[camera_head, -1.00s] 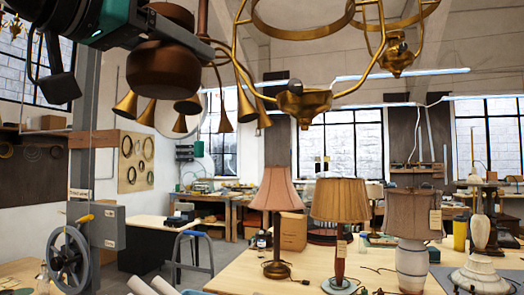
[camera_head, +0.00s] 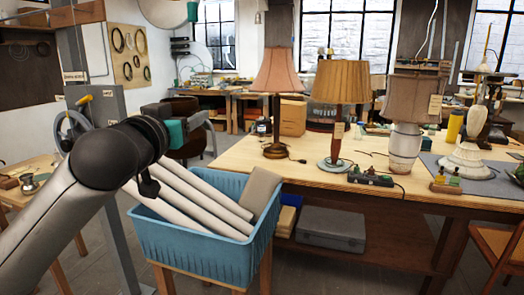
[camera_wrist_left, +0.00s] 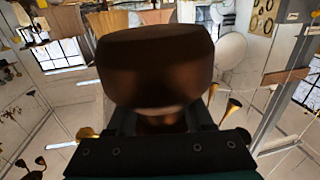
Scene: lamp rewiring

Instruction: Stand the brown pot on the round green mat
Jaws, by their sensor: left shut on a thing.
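The brown pot (camera_wrist_left: 155,65) fills the middle of the left wrist view, with its narrower part between the jaws. My left gripper (camera_wrist_left: 163,122) is shut on it. In the head view the arm comes in from the left, and my left gripper (camera_head: 178,120) is beyond the blue crate's left rear corner. Part of the brown pot (camera_head: 181,104) shows behind it; the rest is largely hidden. My right gripper is not in view.
A blue crate (camera_head: 190,246) holding pale rolls stands in front. The wooden bench (camera_head: 300,182) to the right carries several lamps, including a pink-shaded one (camera_head: 278,72), and small parts. A smaller table (camera_head: 60,178) is at the left, and a grey post (camera_head: 98,130) stands near my arm.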

